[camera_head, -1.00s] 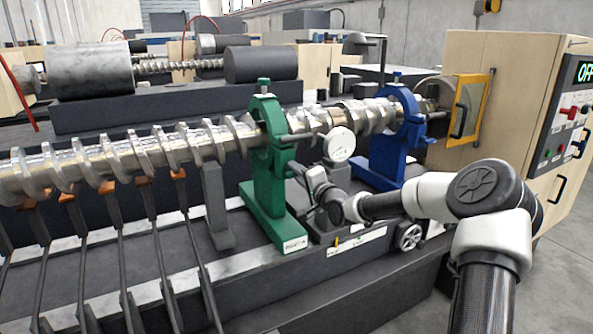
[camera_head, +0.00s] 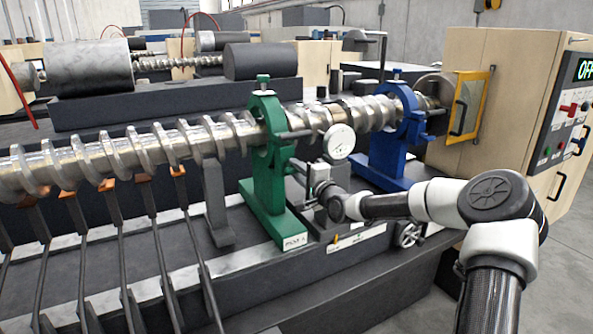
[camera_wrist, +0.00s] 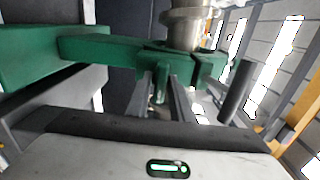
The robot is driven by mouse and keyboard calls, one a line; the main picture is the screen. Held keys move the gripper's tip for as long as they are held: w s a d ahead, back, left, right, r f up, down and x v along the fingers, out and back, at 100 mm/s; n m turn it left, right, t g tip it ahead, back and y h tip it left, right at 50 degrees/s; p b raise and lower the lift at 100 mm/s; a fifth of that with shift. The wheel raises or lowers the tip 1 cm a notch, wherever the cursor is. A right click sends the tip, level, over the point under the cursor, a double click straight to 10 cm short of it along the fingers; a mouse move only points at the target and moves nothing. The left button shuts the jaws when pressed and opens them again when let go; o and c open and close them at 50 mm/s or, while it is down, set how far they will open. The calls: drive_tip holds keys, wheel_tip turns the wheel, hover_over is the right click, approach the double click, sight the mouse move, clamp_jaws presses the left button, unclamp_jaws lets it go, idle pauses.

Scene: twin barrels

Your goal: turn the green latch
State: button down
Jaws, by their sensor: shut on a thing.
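The green stand (camera_head: 270,185) holds a ring around the long steel screw. In the wrist view its green arm (camera_wrist: 95,48) runs in from the left. A small green latch tab (camera_wrist: 161,82) sticks down from the stand's edge, between the dark fingers of my gripper (camera_wrist: 162,98). My gripper is shut on this tab. In the head view my gripper (camera_head: 317,178) is at the right side of the green stand, below the dial gauge. The latch is too small and covered to make out there.
The dial gauge (camera_head: 339,141) hangs close above my gripper. A blue stand (camera_head: 385,160) is to the right, with a handwheel (camera_head: 408,234) below it. The screw (camera_head: 120,155) runs across the machine. The wooden control cabinet (camera_head: 500,90) stands at the right.

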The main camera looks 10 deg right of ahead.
drive_tip(key=c, duration=1.8)
unclamp_jaws()
drive_tip(key=shift+o, duration=0.2)
drive_tip(key=v, duration=1.7)
drive_tip(key=shift+s, duration=0.25)
drive_tip(key=shift+d, duration=0.1)
